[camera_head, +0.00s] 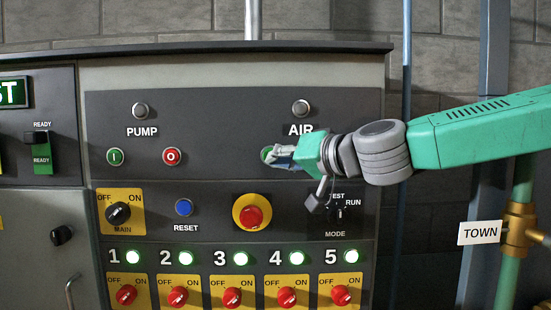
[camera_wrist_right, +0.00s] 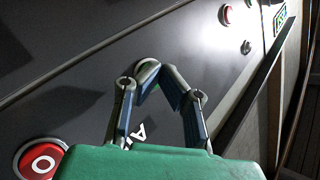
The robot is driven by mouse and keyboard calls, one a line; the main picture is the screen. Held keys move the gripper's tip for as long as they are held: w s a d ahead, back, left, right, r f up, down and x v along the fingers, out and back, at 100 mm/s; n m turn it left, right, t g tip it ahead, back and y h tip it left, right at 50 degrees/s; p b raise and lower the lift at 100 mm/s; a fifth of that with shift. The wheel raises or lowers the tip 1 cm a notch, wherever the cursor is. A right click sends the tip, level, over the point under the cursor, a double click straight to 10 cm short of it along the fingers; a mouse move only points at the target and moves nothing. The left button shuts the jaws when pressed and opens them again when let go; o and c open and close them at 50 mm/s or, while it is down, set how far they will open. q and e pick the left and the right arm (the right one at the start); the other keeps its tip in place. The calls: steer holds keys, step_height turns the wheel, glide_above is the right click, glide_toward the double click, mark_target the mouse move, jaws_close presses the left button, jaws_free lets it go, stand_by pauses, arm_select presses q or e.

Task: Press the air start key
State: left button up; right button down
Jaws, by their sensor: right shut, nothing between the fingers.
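The air start key (camera_head: 265,153) is a round green key below the AIR label on the dark upper panel. In the head view only its left part shows, as my right gripper (camera_head: 275,157) covers the rest. My right gripper is shut and empty, its fingertips at the key. In the right wrist view the fingertips (camera_wrist_right: 161,74) meet in front of the key (camera_wrist_right: 148,70), of which a little green shows. I cannot tell whether they touch it. The red O key (camera_wrist_right: 40,161) beside it shows at lower left there. My left gripper is not in view.
The pump's green key (camera_head: 115,156) and red key (camera_head: 172,156) lie to the left. A red emergency button (camera_head: 251,215), blue reset button (camera_head: 184,207) and mode switch (camera_head: 337,212) sit below. Several numbered rotary switches line the bottom. A pipe with a TOWN sign (camera_head: 480,233) stands at right.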

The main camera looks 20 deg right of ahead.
steer(key=shift+a+r, duration=0.1)
steer(key=shift+a, duration=0.45)
steer(key=shift+d, duration=0.4)
steer(key=shift+a, duration=0.4)
steer(key=shift+w+a+r, duration=0.1)
steer(key=shift+w+a, duration=0.05)
steer(key=shift+a, duration=0.1)
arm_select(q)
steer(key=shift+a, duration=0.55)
arm_select(e)
steer(key=shift+w, duration=0.15)
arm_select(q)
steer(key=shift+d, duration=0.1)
arm_select(e)
steer(key=shift+d, duration=0.15)
steer(key=shift+d, duration=0.35)
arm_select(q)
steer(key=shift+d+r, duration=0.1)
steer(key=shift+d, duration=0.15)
